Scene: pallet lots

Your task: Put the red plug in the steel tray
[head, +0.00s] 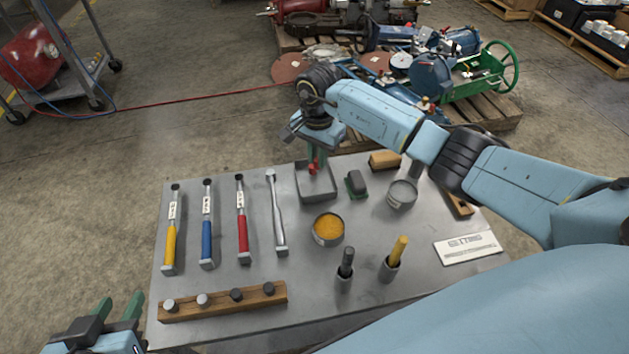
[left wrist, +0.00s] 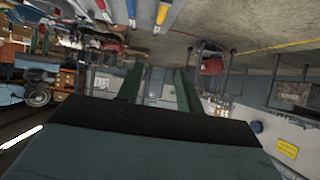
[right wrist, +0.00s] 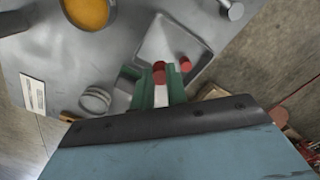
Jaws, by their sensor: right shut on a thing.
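The steel tray (head: 330,194) is a shallow grey square dish at the back of the metal table; it also shows in the right wrist view (right wrist: 160,42). My right gripper (head: 316,166) points down over the tray, shut on a red plug (right wrist: 159,70) whose red end shows between the green fingertips. I cannot tell whether the held plug touches the tray floor. My left gripper (head: 112,318) is open and empty, off the table's front left corner.
A peg rack (head: 222,301) lies in front.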

